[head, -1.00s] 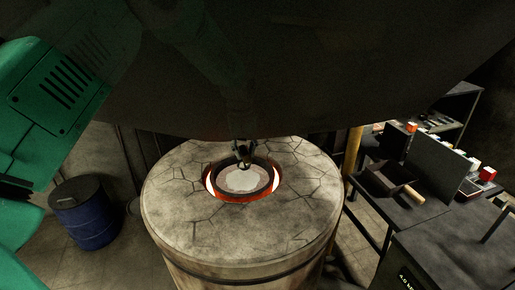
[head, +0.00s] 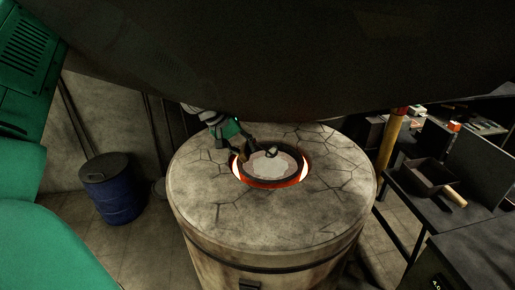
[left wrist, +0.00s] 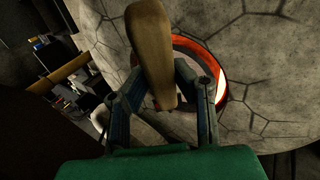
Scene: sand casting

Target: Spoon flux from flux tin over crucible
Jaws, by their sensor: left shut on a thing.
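The crucible (head: 270,166) sits in the round opening of the furnace top, with a pale grey surface inside and a glowing orange-red ring around it. My left gripper (head: 247,146) is over the crucible's far left edge. It is shut on the wooden handle (left wrist: 152,45) of a tool that I take for the spoon; the handle fills the upper middle of the left wrist view. A small dark metallic part (head: 272,152) shows over the crucible beside the fingers. Whether the spoon holds flux cannot be seen. I cannot identify the flux tin. My right gripper is out of view.
The cracked furnace top (head: 215,205) surrounds the crucible. A large dark hood hangs low over it. A blue drum (head: 112,195) stands on the left. On the right are dark benches with a wooden-handled tray (head: 430,177) and small items. A yellowish post (head: 392,138) stands behind the furnace.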

